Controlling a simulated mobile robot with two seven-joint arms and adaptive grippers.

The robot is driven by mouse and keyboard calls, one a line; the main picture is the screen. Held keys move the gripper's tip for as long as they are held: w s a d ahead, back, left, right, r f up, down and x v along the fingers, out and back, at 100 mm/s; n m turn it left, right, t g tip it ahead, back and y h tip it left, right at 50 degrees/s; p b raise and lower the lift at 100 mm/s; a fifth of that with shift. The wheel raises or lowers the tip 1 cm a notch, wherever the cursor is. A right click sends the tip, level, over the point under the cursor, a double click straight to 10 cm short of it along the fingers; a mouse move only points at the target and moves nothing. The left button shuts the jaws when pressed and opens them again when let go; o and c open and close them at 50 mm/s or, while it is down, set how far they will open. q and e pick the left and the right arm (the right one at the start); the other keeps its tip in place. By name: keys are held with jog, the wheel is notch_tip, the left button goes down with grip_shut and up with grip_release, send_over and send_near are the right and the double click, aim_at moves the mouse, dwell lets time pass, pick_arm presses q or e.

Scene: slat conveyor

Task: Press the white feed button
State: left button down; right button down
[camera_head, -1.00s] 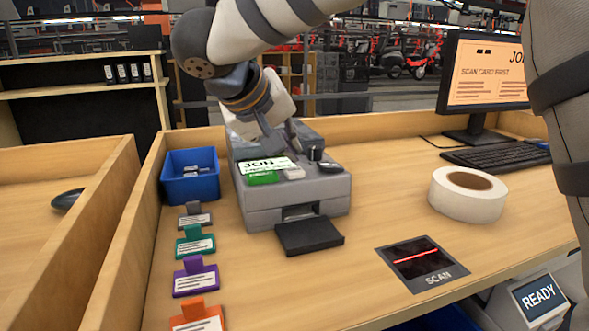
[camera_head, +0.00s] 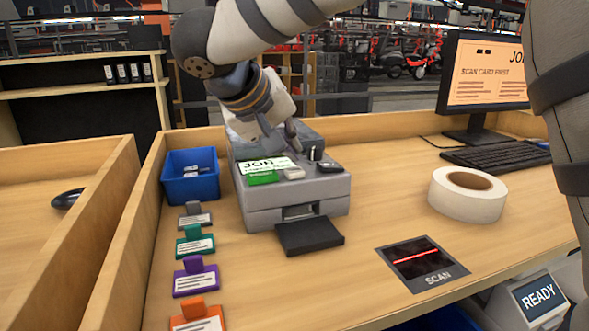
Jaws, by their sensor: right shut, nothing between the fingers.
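The white feed button (camera_head: 294,173) is on the sloped top of a grey label printer (camera_head: 318,188), between a green button (camera_head: 262,178) and a dark button (camera_head: 329,167). A white display strip (camera_head: 266,165) with cut-off lettering lies behind the green button. My right gripper (camera_head: 297,146) comes down from above over the back of the printer top. It is shut and empty, its fingers behind the white button and apart from it in the picture. Part of the fingers is hard to make out against the grey printer. My left gripper is not in view.
A black tray (camera_head: 309,237) juts from the printer's front. A blue bin (camera_head: 189,189) and several coloured tags stand to its left. A tape roll (camera_head: 467,194), scan pad (camera_head: 421,263), keyboard (camera_head: 497,154) and monitor (camera_head: 484,80) are to the right. A wooden rim borders the desk.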

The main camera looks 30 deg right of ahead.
aim_at(290, 169)
jog(key=shift+f, duration=0.15)
jog(key=shift+f, duration=0.3)
jog(key=shift+f, duration=0.45)
dwell(0.9)
jog(key=shift+r, duration=0.9)
jog(key=shift+r, duration=2.5)
